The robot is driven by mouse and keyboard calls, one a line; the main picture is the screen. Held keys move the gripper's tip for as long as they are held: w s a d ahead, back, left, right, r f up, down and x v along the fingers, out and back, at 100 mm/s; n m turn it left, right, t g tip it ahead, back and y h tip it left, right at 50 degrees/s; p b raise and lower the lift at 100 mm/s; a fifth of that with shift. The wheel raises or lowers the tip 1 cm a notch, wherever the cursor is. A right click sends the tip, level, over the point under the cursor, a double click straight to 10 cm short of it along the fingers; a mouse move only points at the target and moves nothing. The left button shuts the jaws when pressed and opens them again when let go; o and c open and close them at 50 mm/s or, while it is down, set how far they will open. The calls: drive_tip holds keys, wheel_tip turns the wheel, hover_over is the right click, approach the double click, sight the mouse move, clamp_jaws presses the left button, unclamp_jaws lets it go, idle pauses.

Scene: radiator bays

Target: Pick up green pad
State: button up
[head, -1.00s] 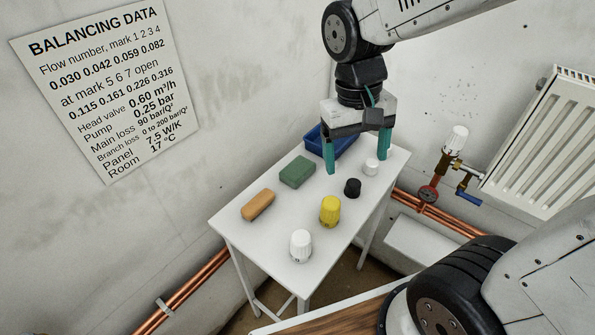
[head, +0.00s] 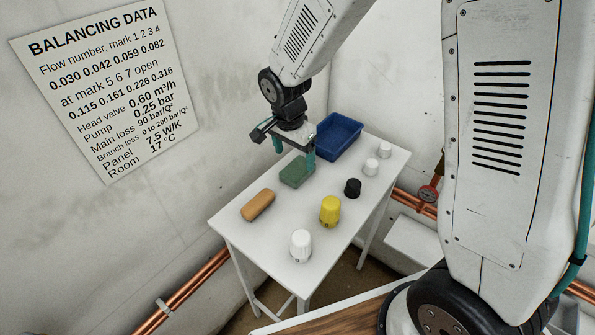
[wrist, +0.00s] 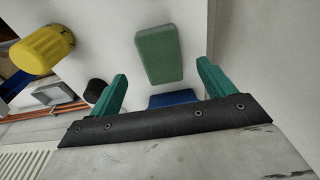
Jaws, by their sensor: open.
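The green pad (head: 296,172) lies flat on the white table (head: 268,240), between the orange block and the blue tray. In the wrist view the green pad (wrist: 160,54) shows whole, ahead of the fingertips and between their lines, nearer the right finger. My gripper (head: 294,150) is open and empty. In the head view its teal fingers are above the far side of the pad, one partly overlapping the pad's far right corner. In the wrist view my gripper (wrist: 162,82) has its fingers spread wide. I cannot tell the exact height between fingertips and pad.
A blue tray (head: 338,136) stands just behind my gripper. An orange block (head: 258,205) lies left of the pad. A yellow knob (head: 330,210), a black knob (head: 352,188) and several white knobs (head: 301,246) stand along the table's right side. The wall is close behind.

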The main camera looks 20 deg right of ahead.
sight(297, 167)
drive_tip(key=f, duration=0.4)
drive_tip(key=w+d+f, duration=0.1)
drive_tip(key=shift+d+f, duration=0.1)
drive_tip(key=shift+f, duration=0.3)
drive_tip(key=c, duration=1.1)
